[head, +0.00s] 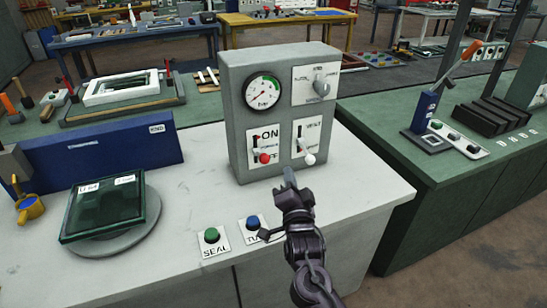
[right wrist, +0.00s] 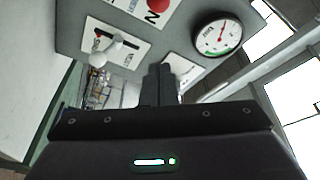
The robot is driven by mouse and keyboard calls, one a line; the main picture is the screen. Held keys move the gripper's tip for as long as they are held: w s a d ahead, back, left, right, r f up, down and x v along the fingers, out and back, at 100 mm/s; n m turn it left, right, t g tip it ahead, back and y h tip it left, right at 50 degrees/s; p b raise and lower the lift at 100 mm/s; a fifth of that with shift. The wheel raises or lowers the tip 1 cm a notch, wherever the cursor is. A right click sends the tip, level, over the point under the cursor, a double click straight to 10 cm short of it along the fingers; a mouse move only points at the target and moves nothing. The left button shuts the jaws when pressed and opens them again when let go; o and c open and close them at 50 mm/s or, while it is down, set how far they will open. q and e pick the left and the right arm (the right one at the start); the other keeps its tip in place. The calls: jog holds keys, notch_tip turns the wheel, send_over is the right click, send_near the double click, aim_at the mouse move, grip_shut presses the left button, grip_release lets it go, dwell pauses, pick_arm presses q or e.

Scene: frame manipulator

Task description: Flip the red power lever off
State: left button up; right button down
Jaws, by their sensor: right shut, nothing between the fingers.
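The red power lever (head: 264,157) is on a white plate at the lower left front of the grey control box (head: 236,110). Its red knob hangs low on the plate, below the "ON" lettering and partly covering the lower lettering. Its red knob also shows at the top edge of the right wrist view (right wrist: 157,5). My right gripper (head: 289,178) is shut and empty, in front of the box, below and right of the red lever. Its closed fingers show in the right wrist view (right wrist: 158,84). My left gripper is not in view.
A white-knobbed lever (head: 309,158) is just right of the red one, close to my right gripper. A gauge (head: 263,91) and a grey selector knob (head: 321,84) are above. Green (head: 211,235) and blue (head: 253,223) buttons sit on the bench. A dark-green glass-lidded case (head: 105,205) is left.

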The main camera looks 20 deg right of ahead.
aim_at(264, 158)
jog(key=shift+w+r, duration=0.15)
jog(key=shift+r, duration=0.1)
jog(key=w+f+p, duration=0.1)
jog(key=w+p, duration=0.3)
jog(key=w, duration=0.5)
jog(key=shift+a, duration=0.4)
jog(key=shift+w, duration=0.1)
